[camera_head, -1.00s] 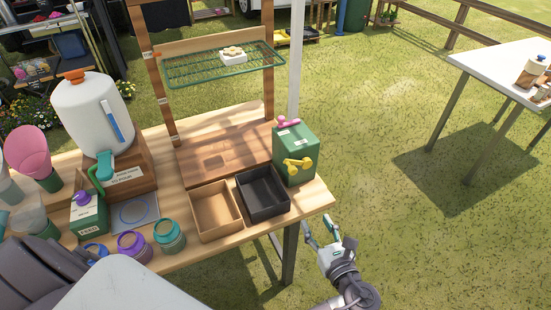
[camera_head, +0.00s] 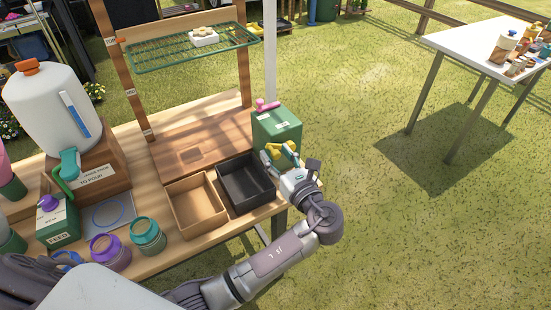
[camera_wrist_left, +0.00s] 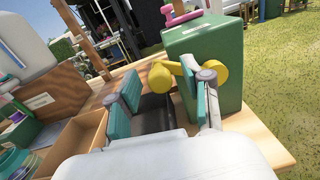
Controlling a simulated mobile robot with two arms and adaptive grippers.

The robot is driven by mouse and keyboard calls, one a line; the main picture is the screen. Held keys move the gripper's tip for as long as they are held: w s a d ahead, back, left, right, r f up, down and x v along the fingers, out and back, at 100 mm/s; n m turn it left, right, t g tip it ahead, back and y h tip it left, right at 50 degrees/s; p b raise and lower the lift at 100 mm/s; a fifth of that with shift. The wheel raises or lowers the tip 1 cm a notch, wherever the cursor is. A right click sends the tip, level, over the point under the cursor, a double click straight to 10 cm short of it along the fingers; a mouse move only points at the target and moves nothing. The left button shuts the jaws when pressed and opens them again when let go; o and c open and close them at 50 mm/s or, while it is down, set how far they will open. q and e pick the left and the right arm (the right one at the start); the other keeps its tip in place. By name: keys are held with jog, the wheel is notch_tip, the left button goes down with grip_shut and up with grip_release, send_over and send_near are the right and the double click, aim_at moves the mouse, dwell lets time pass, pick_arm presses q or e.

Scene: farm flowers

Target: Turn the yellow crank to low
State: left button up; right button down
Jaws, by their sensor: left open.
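The yellow crank (camera_head: 281,152) is on the front face of a green box (camera_head: 277,126) at the table's right end. In the left wrist view the crank (camera_wrist_left: 184,73) shows a round knob at left and a hub at right. My left gripper (camera_head: 282,163) is open in front of the box. In the left wrist view its teal-padded fingers (camera_wrist_left: 165,100) are apart, with part of the crank between and beyond them. I cannot tell whether a finger touches the crank. The low marking is not legible. My right gripper is not in view.
A black tray (camera_head: 222,191) and a tan tray (camera_head: 170,196) sit left of the crank box. A pink handle (camera_head: 267,105) is on the box top. A wooden frame with a green wire shelf (camera_head: 150,57) stands behind.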

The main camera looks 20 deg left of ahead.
pick_arm(q)
jog(key=shift+w+a, duration=0.3)
jog(key=shift+a, duration=0.1)
grip_shut()
